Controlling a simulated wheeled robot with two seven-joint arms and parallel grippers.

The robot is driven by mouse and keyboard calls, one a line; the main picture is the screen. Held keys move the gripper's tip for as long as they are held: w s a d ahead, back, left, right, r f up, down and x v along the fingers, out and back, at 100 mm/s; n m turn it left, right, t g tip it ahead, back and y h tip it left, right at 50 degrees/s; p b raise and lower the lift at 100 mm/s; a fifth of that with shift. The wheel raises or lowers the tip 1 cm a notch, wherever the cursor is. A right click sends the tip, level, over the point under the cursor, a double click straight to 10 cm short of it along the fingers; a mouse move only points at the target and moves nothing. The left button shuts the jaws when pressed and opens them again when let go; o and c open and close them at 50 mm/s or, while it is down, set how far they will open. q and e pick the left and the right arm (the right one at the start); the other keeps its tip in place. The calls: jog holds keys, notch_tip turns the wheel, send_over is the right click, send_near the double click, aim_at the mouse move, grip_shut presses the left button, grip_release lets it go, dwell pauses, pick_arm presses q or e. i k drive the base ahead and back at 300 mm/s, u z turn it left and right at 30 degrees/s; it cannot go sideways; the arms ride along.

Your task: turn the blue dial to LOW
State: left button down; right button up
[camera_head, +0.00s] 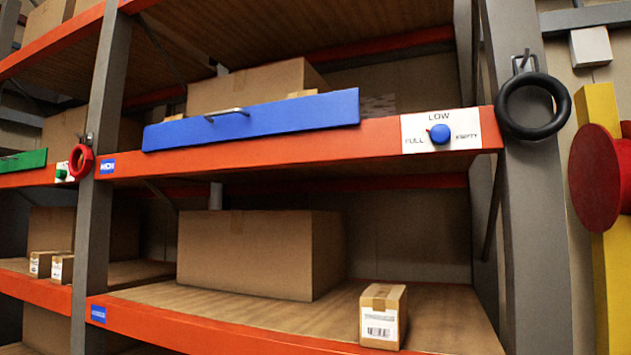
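The blue dial (440,133) is a round knob on a white label plate (466,120) at the right end of the orange shelf beam. The plate reads FULL at the left, LOW at the top and EMPTY at the right. A small red mark (429,129) shows at the dial's left edge, on the FULL side and tilted slightly up. Neither of my grippers is in view.
A blue panel with a handle (250,119) stands along the beam (300,151) left of the dial. A black ring (533,106) hangs on the grey post (535,220) just right of the plate. A red disc (597,178) is at far right. Cardboard boxes (248,255) sit on the shelves.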

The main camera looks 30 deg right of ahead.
aim_at(440, 134)
jog(key=z, duration=2)
jog(key=i, duration=0.4)
jog(key=u, duration=1.25)
